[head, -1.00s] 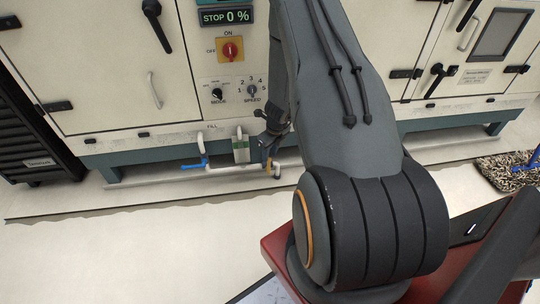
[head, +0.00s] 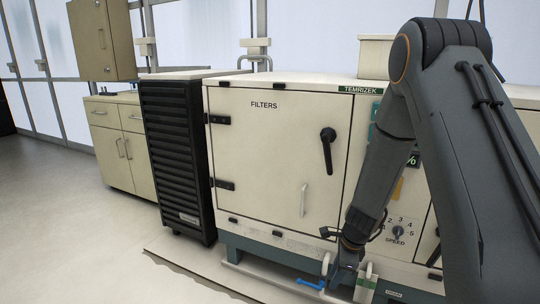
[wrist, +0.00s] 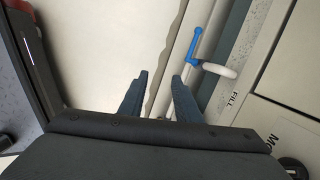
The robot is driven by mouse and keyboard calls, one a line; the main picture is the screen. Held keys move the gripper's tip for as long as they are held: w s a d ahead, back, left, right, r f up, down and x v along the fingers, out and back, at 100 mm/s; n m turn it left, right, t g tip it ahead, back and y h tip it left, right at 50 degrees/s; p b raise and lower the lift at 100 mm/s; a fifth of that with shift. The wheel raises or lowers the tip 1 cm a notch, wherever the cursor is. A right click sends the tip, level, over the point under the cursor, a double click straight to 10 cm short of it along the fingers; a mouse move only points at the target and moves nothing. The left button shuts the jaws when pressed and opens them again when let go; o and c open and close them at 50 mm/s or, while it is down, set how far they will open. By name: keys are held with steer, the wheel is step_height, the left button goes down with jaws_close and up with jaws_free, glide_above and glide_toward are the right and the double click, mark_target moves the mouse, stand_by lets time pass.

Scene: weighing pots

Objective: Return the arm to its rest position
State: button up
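My gripper (head: 346,277) hangs low in front of the machine, at the end of my bent arm. In the wrist view its two dark fingers (wrist: 159,82) stand apart with nothing between them, so it is open and empty. A blue valve handle (head: 311,284) on the pipe near the FILL label is close by. In the wrist view this handle (wrist: 193,52) lies just right of the fingers, apart from them. My forearm hides part of the control panel.
The cream machine with a FILTERS door (head: 265,150) stands close in front. A black louvred cabinet (head: 176,155) is left of it, with a cream drawer cabinet (head: 122,145) further left. The pale floor (head: 60,240) at the left is clear.

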steer(key=s+a+r+n+g, duration=0.1)
steer(key=s+a+r+n, duration=0.5)
steer(key=a, duration=0.3)
steer(key=s+a+r+n, duration=0.5)
steer(key=a+r+n, duration=0.1)
steer(key=a, duration=0.2)
steer(key=s+a+r+n+h, duration=0.1)
steer(key=s+a+r+n, duration=0.25)
steer(key=s+n, duration=0.55)
steer(key=s+a+r+n, duration=0.2)
steer(key=s+r+n, duration=0.2)
steer(key=s+n, duration=0.55)
steer(key=s+d+r+m+p, duration=0.1)
steer(key=d+r+m+p, duration=0.4)
steer(key=d+r+p, duration=0.5)
steer(key=d+r+m+p, duration=0.5)
steer(key=d+r+p, duration=0.6)
steer(key=r+p, duration=0.6)
steer(key=shift+s+r+g+h+p, duration=0.2)
steer(key=shift+s+g+h+p, duration=0.1)
steer(key=shift+s+g+p, duration=0.1)
